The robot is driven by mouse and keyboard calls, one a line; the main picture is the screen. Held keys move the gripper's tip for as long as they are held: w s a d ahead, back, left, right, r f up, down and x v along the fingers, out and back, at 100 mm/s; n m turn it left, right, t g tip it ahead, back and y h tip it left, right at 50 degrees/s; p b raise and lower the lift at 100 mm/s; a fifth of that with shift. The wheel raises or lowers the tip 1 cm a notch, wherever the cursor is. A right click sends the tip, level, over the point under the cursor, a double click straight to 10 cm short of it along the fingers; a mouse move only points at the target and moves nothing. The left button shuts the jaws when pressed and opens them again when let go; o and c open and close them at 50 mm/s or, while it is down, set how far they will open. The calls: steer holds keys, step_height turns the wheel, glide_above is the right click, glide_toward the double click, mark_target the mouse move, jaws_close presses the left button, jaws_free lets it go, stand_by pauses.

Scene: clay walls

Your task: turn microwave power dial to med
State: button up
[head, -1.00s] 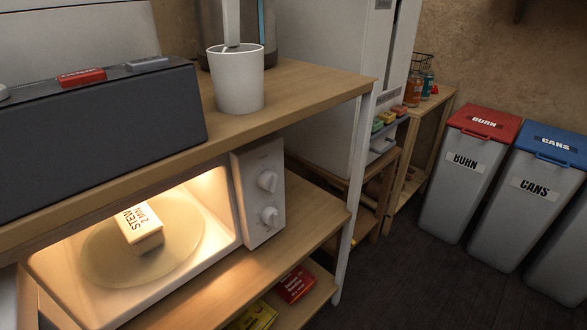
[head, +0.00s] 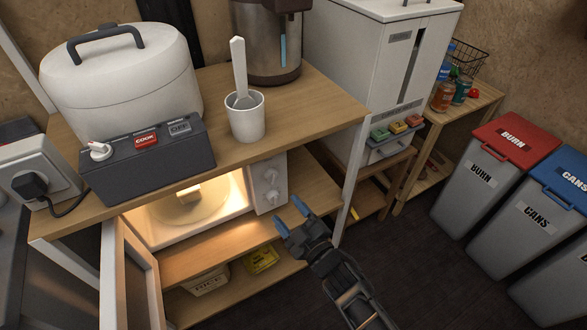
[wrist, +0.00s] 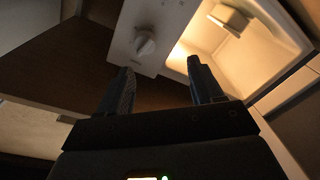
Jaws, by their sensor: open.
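The microwave (head: 257,190) stands on the shelf under the counter, its inside lit and its door (head: 130,278) swung open toward the front left. Its white panel carries an upper dial (head: 271,175) and a lower dial (head: 271,198). Dial markings are too small to read. My gripper (head: 291,216) is open and empty, in front of the panel and slightly right of and below the dials. In the wrist view, a white dial (wrist: 145,44) shows beyond the open fingers (wrist: 160,64), apart from them; I cannot tell which dial it is.
A small box (head: 190,192) sits inside the microwave. Above are a cooker (head: 122,75), a dark control box (head: 150,160) and a white cup (head: 247,120) holding a utensil. A white shelf post (head: 352,175) stands to the right of my gripper. Bins (head: 490,175) stand farther right; the floor between is clear.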

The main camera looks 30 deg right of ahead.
mark_target(273, 177)
steer(key=shift+n, duration=0.4)
steer(key=w+b, duration=0.1)
steer(key=w, duration=0.2)
steer(key=w+d+r+b, duration=0.1)
steer(key=w, duration=0.2)
steer(key=w+b, duration=0.1)
steer(key=w, duration=0.2)
steer(key=shift+w+d+r, duration=0.15)
steer(key=shift+d+r, duration=0.05)
steer(key=shift+d, duration=0.15)
steer(key=c, duration=1)
steer(key=shift+c, duration=0.2)
